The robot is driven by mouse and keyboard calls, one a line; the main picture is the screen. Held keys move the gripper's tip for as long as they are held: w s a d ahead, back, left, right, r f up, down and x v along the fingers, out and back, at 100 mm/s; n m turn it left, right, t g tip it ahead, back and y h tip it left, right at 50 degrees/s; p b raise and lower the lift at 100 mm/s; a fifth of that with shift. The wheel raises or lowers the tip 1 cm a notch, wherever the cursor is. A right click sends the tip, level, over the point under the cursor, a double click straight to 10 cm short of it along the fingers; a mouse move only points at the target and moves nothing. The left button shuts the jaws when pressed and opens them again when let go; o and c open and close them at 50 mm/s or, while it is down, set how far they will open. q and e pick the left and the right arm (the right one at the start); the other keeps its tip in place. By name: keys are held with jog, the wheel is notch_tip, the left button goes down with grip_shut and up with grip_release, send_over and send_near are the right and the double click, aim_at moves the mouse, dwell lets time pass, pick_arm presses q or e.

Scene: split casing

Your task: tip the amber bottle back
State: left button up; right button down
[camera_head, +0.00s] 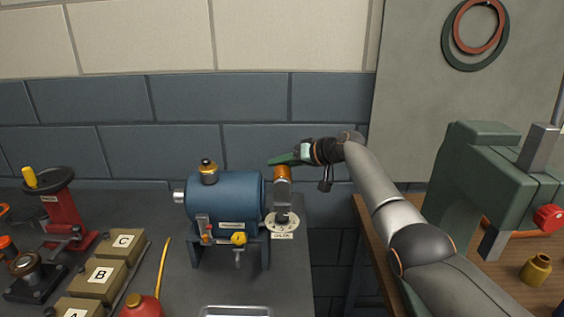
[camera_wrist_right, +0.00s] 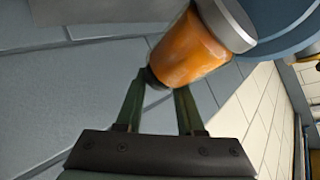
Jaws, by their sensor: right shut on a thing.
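The amber bottle (camera_head: 283,172) stands above a round plate marked 5 OILER (camera_head: 282,225), at the right end of the blue motor-like casing (camera_head: 226,201). It looks about upright, with a grey metal part below the amber. My right gripper (camera_head: 284,160) reaches in from the right at its top. In the right wrist view the amber bottle (camera_wrist_right: 188,52) has a grey collar and a small dark knob at its end. The fingers of my right gripper (camera_wrist_right: 160,84) are shut on that knob end. My left gripper is not in view.
Boxes marked A, B and C (camera_head: 121,243) and a red oil can (camera_head: 141,306) stand on the grey bench at left. A metal tray (camera_head: 236,311) lies in front. A gap separates this bench from the wooden bench with a green press (camera_head: 482,180) at right.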

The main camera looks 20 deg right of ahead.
jog(key=shift+s+f+g, duration=0.1)
jog(key=shift+f+g, duration=0.2)
jog(key=shift+f, duration=1.1)
jog(key=c, duration=0.6)
grip_release()
jog(key=shift+o, duration=0.8)
jog(key=shift+s, duration=0.1)
jog(key=shift+r, duration=0.1)
jog(key=shift+v, duration=1.1)
jog(key=w+r+v, duration=0.1)
jog(key=v, duration=1)
jog(key=shift+s+d+b, duration=0.15)
jog(key=shift+s+b, duration=0.05)
jog(key=shift+b, duration=0.15)
